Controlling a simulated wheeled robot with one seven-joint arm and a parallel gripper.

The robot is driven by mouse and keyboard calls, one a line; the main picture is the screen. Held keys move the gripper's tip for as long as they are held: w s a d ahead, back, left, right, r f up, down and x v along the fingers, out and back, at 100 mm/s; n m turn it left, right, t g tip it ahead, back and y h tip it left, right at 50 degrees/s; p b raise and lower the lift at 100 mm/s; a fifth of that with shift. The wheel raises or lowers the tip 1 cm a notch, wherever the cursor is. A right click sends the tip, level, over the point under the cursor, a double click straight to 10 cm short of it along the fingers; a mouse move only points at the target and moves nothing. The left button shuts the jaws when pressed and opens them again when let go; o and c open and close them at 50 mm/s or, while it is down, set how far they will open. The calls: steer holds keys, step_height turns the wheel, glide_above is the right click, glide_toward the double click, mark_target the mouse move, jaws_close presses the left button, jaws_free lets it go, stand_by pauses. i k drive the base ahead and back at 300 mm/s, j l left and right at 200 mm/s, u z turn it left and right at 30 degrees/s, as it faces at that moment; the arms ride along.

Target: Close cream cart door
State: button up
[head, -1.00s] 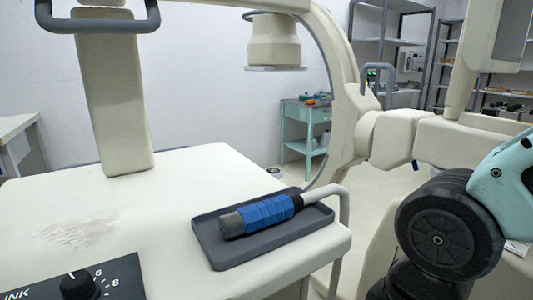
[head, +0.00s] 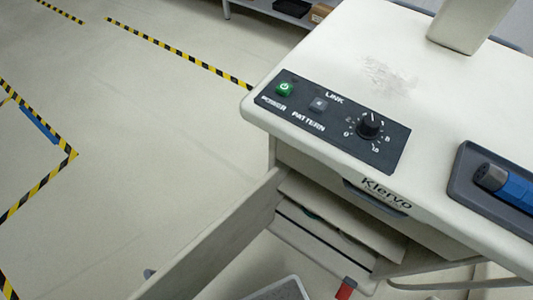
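The cream cart (head: 262,112) stands at the right in the head view, with "Klervo" on its front. Its door (head: 215,240) is swung wide open from the left edge of the front and reaches toward the bottom of the view. A small grey piece (head: 149,273), perhaps a handle, shows at the door's outer side. The open compartment (head: 335,225) shows pale flat shelves or boards inside; its lower part is cut off or hidden. My gripper is not in view.
A black control panel (head: 310,135) and a dark tray (head: 462,188) with a blue-gripped tool (head: 510,185) are on the cart top. A red piece (head: 345,290) and a grey-topped object (head: 278,290) are low in front. Open floor with yellow-black tape (head: 180,52) lies left.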

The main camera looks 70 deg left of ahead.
mark_target(191, 271)
steer(key=k+u, duration=0.2)
steer(key=k, duration=0.55)
steer(key=k+j, duration=0.15)
steer(key=j, duration=0.2)
steer(key=k+j+u, duration=0.15)
steer(key=j, duration=0.15)
steer(key=k+j, duration=0.15)
steer(key=j, duration=0.2)
steer(key=k+j+u, duration=0.1)
steer(key=j, duration=0.25)
steer(key=k+j+u, duration=0.1)
steer(key=j, duration=0.25)
steer(key=k+l, duration=0.35)
steer(key=l, duration=0.2)
